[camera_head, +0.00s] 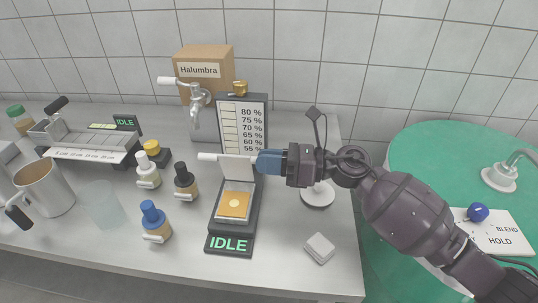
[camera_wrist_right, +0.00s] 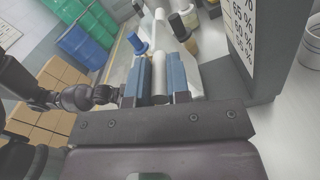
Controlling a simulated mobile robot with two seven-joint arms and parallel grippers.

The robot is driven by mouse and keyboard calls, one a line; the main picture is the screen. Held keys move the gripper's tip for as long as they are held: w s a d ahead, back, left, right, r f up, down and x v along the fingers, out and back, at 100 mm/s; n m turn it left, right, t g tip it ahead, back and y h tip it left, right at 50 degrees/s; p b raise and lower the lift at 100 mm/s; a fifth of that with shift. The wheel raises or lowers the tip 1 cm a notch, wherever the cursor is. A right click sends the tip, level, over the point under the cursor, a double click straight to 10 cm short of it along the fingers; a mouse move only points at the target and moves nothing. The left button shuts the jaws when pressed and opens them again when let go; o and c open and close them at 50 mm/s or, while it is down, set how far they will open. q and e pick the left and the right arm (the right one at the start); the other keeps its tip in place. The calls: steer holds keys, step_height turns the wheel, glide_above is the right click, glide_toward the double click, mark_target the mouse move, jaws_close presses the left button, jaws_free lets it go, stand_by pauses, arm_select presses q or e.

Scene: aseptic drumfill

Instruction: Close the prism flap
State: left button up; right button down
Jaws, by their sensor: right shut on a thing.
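The prism device (camera_head: 229,226) stands on the table with "IDLE" lit in green on its front. Its white prism flap (camera_head: 239,168) stands raised, roughly upright, behind the orange prism surface (camera_head: 234,204). A white bar handle (camera_head: 208,156) runs along the flap's top edge and sticks out to the left. My right gripper (camera_head: 263,161) comes in from the right, its blue fingers shut on the right end of this bar. In the right wrist view the light bar (camera_wrist_right: 159,73) lies between the two blue fingers (camera_wrist_right: 160,88). My left gripper is not in view.
A percentage board (camera_head: 243,122) stands close behind the flap. Dropper bottles (camera_head: 185,180) and a blue-capped bottle (camera_head: 154,219) stand left of the device. A small white block (camera_head: 319,247) lies to the right. The table in front of the block is clear.

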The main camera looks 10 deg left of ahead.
steer(key=shift+s+f+n, duration=0.1)
steer(key=shift+s+n, duration=0.25)
steer(key=shift+n, duration=0.05)
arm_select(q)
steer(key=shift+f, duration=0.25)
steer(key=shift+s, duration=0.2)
arm_select(e)
steer(key=c, duration=1.1)
jaws_free()
steer(key=shift+r, duration=0.6)
arm_select(q)
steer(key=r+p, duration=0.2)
steer(key=p, duration=0.1)
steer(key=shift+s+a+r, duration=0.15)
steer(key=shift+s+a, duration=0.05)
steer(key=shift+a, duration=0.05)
arm_select(e)
step_height(320, 180, up, 19)
steer(key=shift+f, duration=0.1)
